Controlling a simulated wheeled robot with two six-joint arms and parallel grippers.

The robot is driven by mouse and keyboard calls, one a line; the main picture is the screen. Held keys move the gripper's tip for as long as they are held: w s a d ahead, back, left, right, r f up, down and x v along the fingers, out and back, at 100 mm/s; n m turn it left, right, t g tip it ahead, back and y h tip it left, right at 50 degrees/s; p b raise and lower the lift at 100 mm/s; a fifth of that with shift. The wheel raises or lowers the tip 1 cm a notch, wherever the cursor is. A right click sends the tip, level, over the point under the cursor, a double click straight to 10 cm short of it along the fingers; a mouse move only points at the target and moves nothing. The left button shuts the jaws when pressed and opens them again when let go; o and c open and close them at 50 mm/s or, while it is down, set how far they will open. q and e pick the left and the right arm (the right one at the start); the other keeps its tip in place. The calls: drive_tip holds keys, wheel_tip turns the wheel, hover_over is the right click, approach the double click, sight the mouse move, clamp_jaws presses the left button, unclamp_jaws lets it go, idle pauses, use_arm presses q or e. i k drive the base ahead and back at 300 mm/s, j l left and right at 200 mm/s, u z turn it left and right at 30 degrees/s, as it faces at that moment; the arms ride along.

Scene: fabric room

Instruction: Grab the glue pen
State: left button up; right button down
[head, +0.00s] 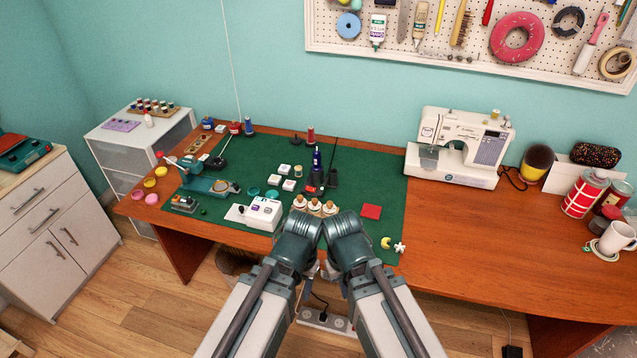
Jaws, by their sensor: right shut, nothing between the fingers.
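My two arms come in from the bottom centre, and their joints meet in front of the desk's near edge. My right gripper (331,272) shows only in part below these joints, shut and empty, apart from anything on the desk. My left gripper is hidden behind my arm. I cannot make out the glue pen for certain. A dark blue upright bottle (317,160) stands on the green mat (352,170), beyond my arms. A white glue-like bottle (377,31) hangs on the pegboard.
The wooden desk (455,225) has a white sewing machine (465,145) on its right half. A small holder with several round tops (315,206) is just beyond my arms. A power strip (325,321) is below the desk.

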sight(317, 166)
drive_tip(key=i+j+z, duration=0.4)
drive_tip(key=j, duration=0.15)
drive_tip(key=i+j+z, duration=0.2)
drive_tip(key=j, duration=0.15)
drive_tip(key=j+z, duration=0.25)
drive_tip(key=i+j+z, duration=0.2)
drive_tip(key=j, duration=0.25)
drive_tip(key=i, duration=0.45)
